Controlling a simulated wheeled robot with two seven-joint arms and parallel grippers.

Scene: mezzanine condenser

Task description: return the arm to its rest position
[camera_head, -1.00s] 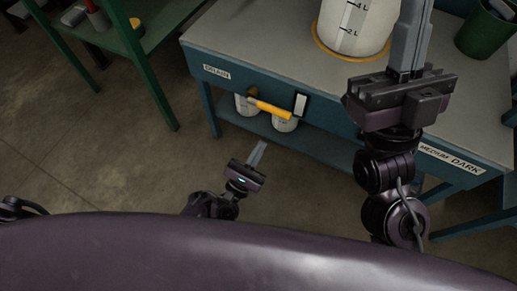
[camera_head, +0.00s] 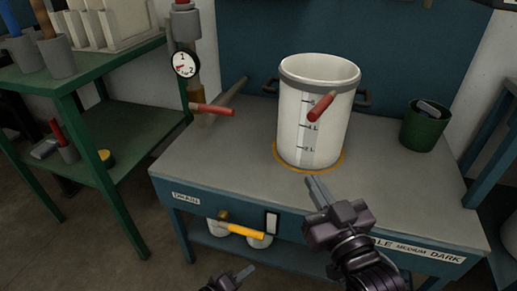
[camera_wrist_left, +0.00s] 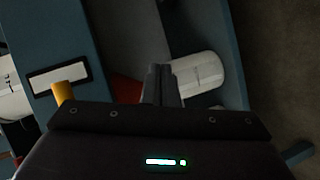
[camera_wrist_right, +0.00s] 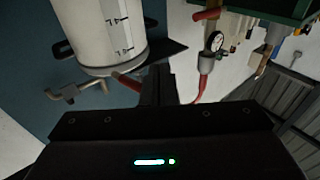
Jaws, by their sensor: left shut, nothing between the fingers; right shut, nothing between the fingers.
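My right gripper (camera_head: 318,190) is shut and empty, in front of the white graduated pot (camera_head: 313,112) on the blue workbench. In the right wrist view its shut fingers (camera_wrist_right: 158,85) point past the pot (camera_wrist_right: 100,30). My left gripper (camera_head: 243,273) is low, in front of the bench and below its top, at the bottom edge of the head view. In the left wrist view its fingers (camera_wrist_left: 161,84) are together with nothing between them. Most of my left arm is out of the head view.
The bench (camera_head: 215,165) has a yellow-handled drain valve (camera_head: 246,231) on its front. A red-handled valve (camera_head: 212,109) and a gauge (camera_head: 185,64) stand at its left. A dark green bin (camera_head: 425,127) is at the right. A green shelf (camera_head: 110,165) stands left.

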